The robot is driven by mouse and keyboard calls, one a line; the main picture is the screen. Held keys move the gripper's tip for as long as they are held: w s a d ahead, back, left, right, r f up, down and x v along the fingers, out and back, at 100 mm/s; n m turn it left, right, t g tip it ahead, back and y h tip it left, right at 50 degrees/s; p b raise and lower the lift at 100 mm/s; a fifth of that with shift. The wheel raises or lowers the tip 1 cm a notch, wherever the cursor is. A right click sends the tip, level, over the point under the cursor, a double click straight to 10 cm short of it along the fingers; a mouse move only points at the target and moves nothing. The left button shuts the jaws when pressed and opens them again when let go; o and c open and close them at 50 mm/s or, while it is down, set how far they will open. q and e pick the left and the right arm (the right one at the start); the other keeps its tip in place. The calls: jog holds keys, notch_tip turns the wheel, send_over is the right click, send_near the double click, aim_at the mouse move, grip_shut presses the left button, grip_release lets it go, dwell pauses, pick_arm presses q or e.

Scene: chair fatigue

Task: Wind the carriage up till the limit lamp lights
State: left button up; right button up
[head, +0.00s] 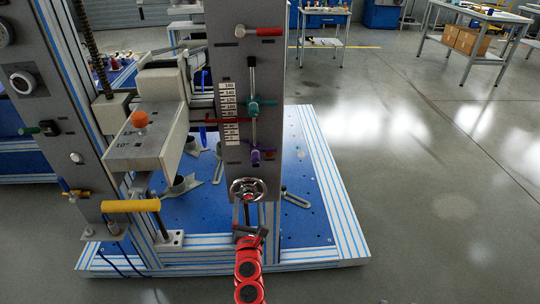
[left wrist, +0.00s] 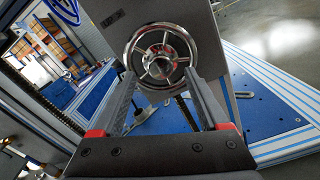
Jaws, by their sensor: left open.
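A chrome handwheel (head: 248,189) with spokes is on the lower front of the grey column (head: 225,75). It also fills the upper middle of the left wrist view (left wrist: 148,70). My left gripper (head: 249,229) is just below the wheel. In the left wrist view, its open fingers (left wrist: 160,73) point at the wheel, with the tips near the lower rim on either side; I cannot tell whether they touch. The pale carriage block (head: 145,148), marked 10°, carries an orange knob (head: 139,118). A red pointer (head: 225,120) crosses the numbered scale (head: 230,100). I cannot identify a lit lamp.
A red-handled lever (head: 260,32), a teal knob (head: 254,106) and a purple knob (head: 256,156) are on the column above the wheel. A yellow-handled bar (head: 130,206) is at left. The blue base plate (head: 305,225) lies below.

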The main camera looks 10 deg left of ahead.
pick_arm(q)
jog(key=shift+f+n+b, duration=0.35)
jog(key=shift+n+b, duration=0.05)
jog(key=shift+n, duration=0.7)
jog(key=shift+r+n, duration=0.3)
jog(key=shift+n, duration=0.1)
jog(key=shift+w, duration=0.1)
